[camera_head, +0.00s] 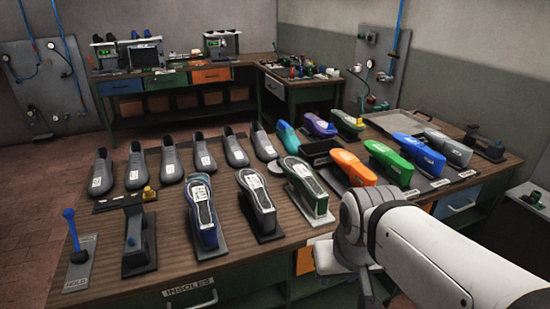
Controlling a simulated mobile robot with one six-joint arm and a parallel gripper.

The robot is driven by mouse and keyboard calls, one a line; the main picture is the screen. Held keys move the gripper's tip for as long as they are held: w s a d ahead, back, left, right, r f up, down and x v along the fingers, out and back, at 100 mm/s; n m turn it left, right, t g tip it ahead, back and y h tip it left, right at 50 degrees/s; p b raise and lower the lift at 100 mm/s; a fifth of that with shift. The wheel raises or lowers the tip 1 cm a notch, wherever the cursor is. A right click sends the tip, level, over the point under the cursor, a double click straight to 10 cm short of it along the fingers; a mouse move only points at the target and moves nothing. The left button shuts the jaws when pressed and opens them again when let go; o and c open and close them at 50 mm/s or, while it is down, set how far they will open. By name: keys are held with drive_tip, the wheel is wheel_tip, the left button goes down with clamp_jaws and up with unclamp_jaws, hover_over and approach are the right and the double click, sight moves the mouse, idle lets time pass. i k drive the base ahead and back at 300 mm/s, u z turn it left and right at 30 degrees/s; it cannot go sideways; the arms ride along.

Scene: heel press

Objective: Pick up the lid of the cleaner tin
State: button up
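I cannot make out a cleaner tin or its lid with certainty. A small pale grey disc (276,169) lies on the bench between the dark lasts and the upright soles; I cannot tell if it is the lid. My white arm comes in from the lower right, and its wrist bends down at the bench's front edge. My gripper is not in view, so its fingers and anything near them are hidden.
The wooden bench (120,272) is crowded. Grey shoe lasts (171,160) stand in a row behind insole stands (260,205). Coloured lasts (352,167) stand on the right. A blue-handled lever (73,235) rises at the front left. A flat tray (399,123) lies at the back right.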

sight(274, 170)
drive_tip(key=z, duration=0.2)
drive_tip(key=i, duration=1)
drive_tip(key=u, duration=0.35)
